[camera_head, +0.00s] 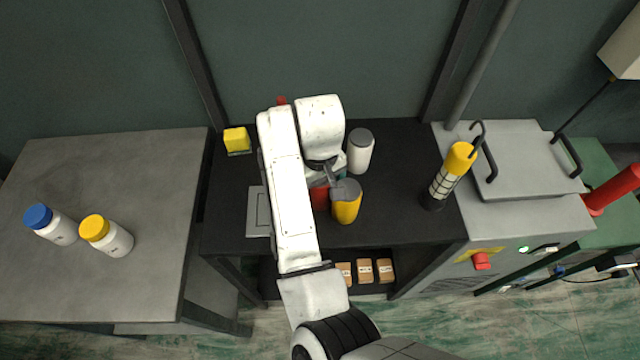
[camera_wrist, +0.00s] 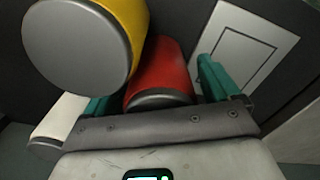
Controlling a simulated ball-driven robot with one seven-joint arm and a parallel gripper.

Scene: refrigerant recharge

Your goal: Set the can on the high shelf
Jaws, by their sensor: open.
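A red can (camera_head: 320,196) stands on the black shelf unit's top, partly hidden by my arm in the head view. It also shows in the wrist view (camera_wrist: 162,72), between the two teal fingers of my gripper (camera_wrist: 155,88). The fingers are apart, with a visible gap on the red can's right side. A yellow can (camera_head: 346,208) with a grey lid stands just right of the red one; it looms large at upper left in the wrist view (camera_wrist: 118,40). A white can (camera_head: 359,155) with a dark lid stands behind them. The task does not name the can's colour.
The black top (camera_head: 395,215) also holds a yellow block (camera_head: 237,139), a flat grey panel (camera_head: 257,212) and a yellow-topped caged lamp (camera_head: 447,175). Small boxes (camera_head: 364,270) sit on the lower shelf. A grey machine (camera_head: 520,215) stands right.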

